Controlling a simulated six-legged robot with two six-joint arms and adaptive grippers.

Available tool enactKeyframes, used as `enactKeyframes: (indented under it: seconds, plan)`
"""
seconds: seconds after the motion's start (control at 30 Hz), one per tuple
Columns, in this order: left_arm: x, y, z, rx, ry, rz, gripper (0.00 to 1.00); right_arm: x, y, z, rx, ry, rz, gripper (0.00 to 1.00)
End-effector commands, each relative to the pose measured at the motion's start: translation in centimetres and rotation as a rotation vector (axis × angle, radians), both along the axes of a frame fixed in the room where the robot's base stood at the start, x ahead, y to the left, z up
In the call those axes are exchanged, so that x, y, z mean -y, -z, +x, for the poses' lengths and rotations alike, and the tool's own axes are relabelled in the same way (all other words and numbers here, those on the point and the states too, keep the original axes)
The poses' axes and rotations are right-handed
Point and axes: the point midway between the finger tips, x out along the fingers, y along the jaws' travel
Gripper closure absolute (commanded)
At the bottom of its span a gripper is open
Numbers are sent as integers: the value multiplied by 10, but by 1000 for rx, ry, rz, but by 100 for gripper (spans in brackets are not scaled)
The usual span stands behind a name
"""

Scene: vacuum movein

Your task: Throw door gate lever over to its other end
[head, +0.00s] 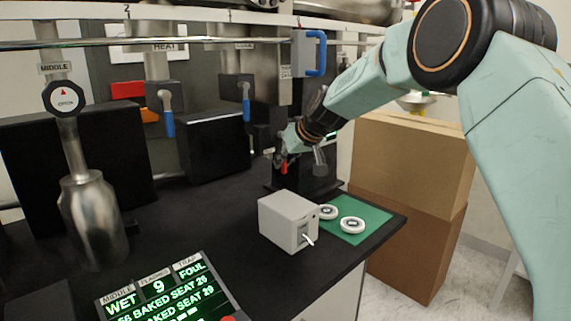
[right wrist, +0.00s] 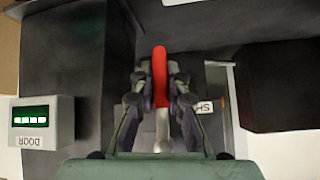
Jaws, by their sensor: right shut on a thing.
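The door gate lever has a red handle (right wrist: 160,78) on a pale metal stem in the right wrist view. My right gripper (right wrist: 161,92) is shut on it, one finger at each side, and the handle's tip sticks out past the fingers. In the head view my right gripper (head: 285,160) is at the black stand (head: 290,184) at the back right of the bench. Only a small red bit of the handle (head: 284,168) shows there. A label partly reading SH (right wrist: 205,107) is right of the lever in the wrist view. My left gripper is not in view.
A display box marked DOOR (right wrist: 42,120) is left of the lever in the wrist view. A grey box (head: 287,221) with a white toggle and two round discs (head: 352,225) on a green mat (head: 375,216) stand in front. Blue-handled valves (head: 168,122) hang behind. Cardboard boxes (head: 412,160) stand right.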

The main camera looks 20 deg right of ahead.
Motion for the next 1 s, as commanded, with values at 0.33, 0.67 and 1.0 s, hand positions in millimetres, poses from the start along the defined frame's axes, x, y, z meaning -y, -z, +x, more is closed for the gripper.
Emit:
enactKeyframes:
  seconds: [0.33,0.67,1.0]
  plan:
    - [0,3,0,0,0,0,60,-7,5,-3,-24,-5,32,100]
    - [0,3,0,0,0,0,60,-8,6,-4,-27,-6,33,100]
    - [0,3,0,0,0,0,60,-8,7,-4,-28,-8,31,77]
